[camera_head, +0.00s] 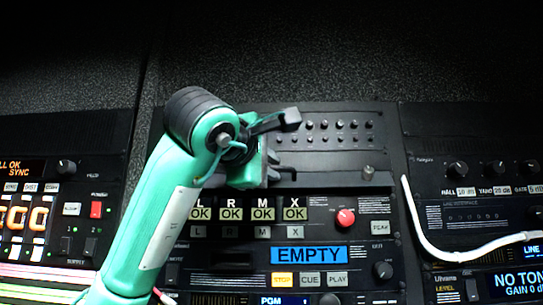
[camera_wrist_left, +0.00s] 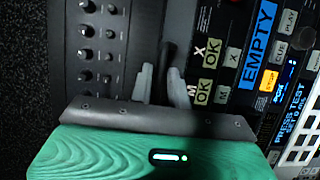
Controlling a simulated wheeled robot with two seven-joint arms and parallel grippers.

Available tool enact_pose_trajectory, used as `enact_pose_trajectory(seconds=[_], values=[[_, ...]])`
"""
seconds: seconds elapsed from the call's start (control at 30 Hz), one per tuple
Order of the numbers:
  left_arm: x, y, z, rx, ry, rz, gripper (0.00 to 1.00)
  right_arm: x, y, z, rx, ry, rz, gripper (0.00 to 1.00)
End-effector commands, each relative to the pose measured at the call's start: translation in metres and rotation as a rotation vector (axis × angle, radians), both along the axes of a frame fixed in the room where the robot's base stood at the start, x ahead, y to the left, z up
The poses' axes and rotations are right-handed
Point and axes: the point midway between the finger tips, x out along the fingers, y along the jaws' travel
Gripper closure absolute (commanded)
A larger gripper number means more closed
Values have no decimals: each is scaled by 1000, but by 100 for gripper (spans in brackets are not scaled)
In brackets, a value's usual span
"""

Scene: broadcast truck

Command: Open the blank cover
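The blank cover (camera_head: 335,161) is a plain dark strip in the middle rack, below the rows of small knobs. A small round knob (camera_head: 368,172) sits at its right end. My left gripper (camera_head: 280,167) is at the cover's left part, with its body hiding that end. In the left wrist view the two grey fingertips (camera_wrist_left: 162,82) stand apart, one on each side of a dark upright piece (camera_wrist_left: 168,56) that looks like a handle on the cover (camera_wrist_left: 148,28). I cannot tell whether they grip it. My right gripper is not in view.
Below the cover is a panel of OK buttons (camera_head: 231,214), a red knob (camera_head: 346,217) and a blue EMPTY display (camera_head: 309,255). A white cable (camera_head: 437,249) loops over the right rack. Dark textured wall fills the space above the racks.

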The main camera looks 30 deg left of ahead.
Motion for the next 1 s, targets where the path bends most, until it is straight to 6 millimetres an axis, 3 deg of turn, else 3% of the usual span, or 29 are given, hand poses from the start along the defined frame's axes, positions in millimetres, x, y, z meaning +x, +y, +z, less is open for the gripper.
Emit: enact_pose_trajectory(seconds=[0.37,0.5,1.0], values=[[6,1,-1,0,-1,-1,82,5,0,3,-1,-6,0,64],[6,1,-1,0,-1,-1,100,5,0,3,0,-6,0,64],[6,1,6,-50,80,-1,100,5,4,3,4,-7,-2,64]])
